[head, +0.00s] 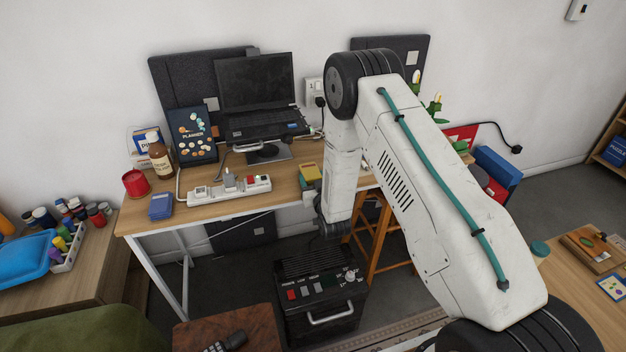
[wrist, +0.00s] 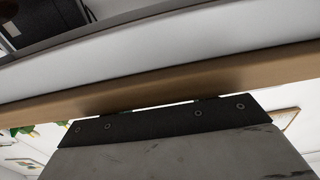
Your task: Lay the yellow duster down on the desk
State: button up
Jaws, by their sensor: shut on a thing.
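The yellow duster (head: 311,172) shows in the head view as a small yellow block with a darker side, at the front edge of the wooden desk (head: 276,192), just left of my arm. My gripper (head: 309,192) is at that edge, shut on the duster; its fingers are mostly hidden. Whether the duster touches the desk top I cannot tell. In the wrist view a dark plate and pale body of my gripper fill the bottom, close to a long brown edge (wrist: 150,88); the duster cannot be made out there.
A white power strip (head: 228,190) lies left of the duster, with a blue box (head: 160,206) and a red cup (head: 135,183) further left. A monitor (head: 256,82) stands behind. A little bare desk shows between the strip and the duster. A black machine (head: 318,300) stands below.

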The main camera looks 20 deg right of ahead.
jog(key=shift+f, duration=0.1)
jog(key=o, duration=1)
jog(key=shift+o, duration=0.2)
